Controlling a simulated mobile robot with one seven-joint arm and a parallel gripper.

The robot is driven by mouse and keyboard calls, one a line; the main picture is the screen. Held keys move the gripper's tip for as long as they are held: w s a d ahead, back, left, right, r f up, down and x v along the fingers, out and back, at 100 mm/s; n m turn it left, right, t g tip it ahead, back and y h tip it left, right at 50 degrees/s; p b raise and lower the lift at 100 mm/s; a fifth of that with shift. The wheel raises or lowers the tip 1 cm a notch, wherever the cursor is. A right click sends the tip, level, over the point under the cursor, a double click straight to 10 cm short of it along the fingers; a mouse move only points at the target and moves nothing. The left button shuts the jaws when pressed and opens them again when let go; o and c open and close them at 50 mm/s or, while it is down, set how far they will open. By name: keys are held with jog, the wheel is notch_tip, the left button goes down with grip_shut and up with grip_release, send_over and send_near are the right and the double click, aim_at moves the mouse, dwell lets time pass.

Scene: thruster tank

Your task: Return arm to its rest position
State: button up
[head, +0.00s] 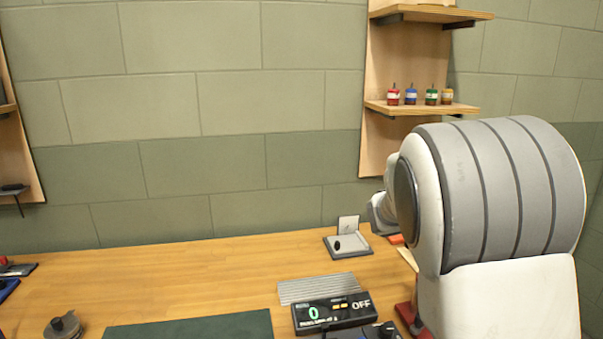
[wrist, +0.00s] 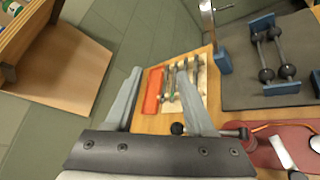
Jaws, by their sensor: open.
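My gripper (wrist: 159,75) shows in the wrist view with its two grey fingers apart and nothing between them. It is above the right part of the wooden workbench (head: 200,265). Beyond the fingertips lie an orange-red tray (wrist: 153,92) and a pale mat with several slim tools (wrist: 187,82) on it. In the head view my arm fills the right side, bent over the bench, and hides the bench behind it. The gripper fingers cannot be made out in that view.
A display box (head: 334,312) reading 0 and OFF stands at the bench front. Wall shelves (head: 420,108) hold several small bottles. A grey mat (wrist: 245,92) carries a blue-ended stand with dark balls. The bench's left middle is clear.

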jog(key=s+r+m+g+y+p, duration=0.1)
jog(key=s+r+m+g, duration=0.2)
jog(key=s+m, duration=0.55)
jog(key=s+a+m+y+p, duration=0.1)
jog(key=s+a+m+y, duration=0.1)
jog(key=s+a, duration=0.4)
jog(key=s+a+m+y+p, duration=0.2)
jog(key=s+a+m+y, duration=0.1)
jog(key=s, duration=0.8)
jog(key=s+a+r+m+y+p, duration=0.1)
jog(key=s+a+m+y, duration=0.2)
jog(key=s+a, duration=0.5)
jog(key=shift+s+a+g+y, duration=0.3)
jog(key=shift+s+y, duration=0.35)
jog(key=shift+y, duration=0.25)
